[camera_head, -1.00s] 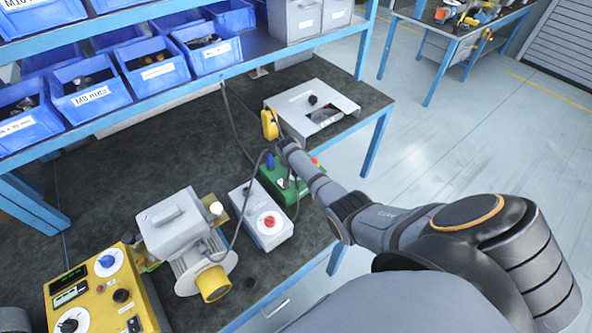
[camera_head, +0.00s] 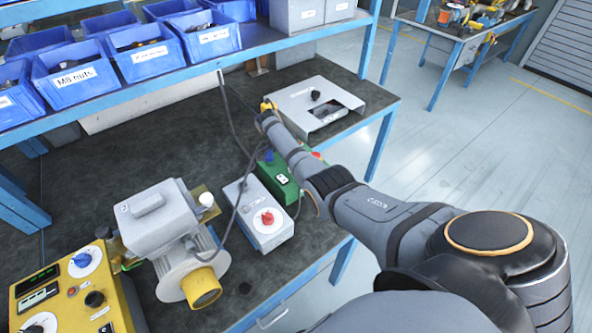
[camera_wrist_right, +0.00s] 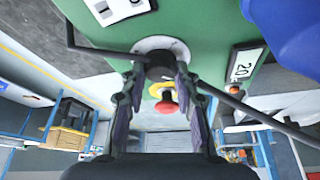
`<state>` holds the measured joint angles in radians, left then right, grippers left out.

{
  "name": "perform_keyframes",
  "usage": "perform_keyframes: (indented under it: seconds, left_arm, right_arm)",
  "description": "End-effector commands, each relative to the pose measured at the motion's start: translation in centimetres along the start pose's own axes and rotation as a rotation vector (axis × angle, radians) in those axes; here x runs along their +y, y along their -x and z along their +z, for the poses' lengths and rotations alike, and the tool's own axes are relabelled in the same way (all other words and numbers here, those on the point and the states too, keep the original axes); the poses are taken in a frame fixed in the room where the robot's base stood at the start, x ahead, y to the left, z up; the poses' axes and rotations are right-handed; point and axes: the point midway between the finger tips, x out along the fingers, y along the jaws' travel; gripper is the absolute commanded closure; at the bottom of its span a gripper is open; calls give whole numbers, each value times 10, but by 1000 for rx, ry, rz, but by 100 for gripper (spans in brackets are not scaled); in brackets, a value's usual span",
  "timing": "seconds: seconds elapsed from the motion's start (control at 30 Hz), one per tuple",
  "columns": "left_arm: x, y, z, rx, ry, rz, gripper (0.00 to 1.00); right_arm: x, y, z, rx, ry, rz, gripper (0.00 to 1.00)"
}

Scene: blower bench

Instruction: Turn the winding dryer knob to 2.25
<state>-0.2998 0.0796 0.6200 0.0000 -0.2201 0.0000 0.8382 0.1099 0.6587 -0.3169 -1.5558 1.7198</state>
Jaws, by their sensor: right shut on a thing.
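A green control box (camera_head: 283,180) stands on the bench, partly covered by my right arm; a blue knob (camera_head: 268,156) and a red button (camera_head: 317,155) show at its edges. In the right wrist view the green box (camera_wrist_right: 205,22) fills the top. My right gripper (camera_wrist_right: 160,85) is shut on a dark knob (camera_wrist_right: 160,70) on a round pale dial, one finger on each side. The dial's marks and pointer are too small to read. In the head view my right arm hides this knob and the gripper. My left gripper is not in view.
A grey box (camera_head: 258,215) with a red knob stands left of the green box. A blower (camera_head: 165,225) and a yellow control panel (camera_head: 75,295) are further left. A grey plate stand (camera_head: 340,92) is behind. A cable crosses the right wrist view close to the fingers.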

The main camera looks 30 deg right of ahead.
Motion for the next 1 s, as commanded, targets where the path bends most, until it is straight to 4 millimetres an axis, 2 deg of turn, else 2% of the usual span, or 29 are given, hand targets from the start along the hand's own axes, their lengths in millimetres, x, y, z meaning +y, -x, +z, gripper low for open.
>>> perform_keyframes:
  seconds: [0.03, 0.4, 0.7, 1.0]
  left_arm:
    - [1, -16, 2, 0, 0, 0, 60]
    - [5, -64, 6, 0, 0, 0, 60]
    - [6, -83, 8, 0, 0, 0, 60]
    - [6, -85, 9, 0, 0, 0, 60]
  right_arm:
    - [-1, -8, 4, -2, -39, 15, 100]
    - [-2, -6, 3, -3, -291, 122, 100]
    - [-2, -4, 1, -2, -392, 166, 100]
    - [-2, -1, 1, -3, -417, 176, 100]
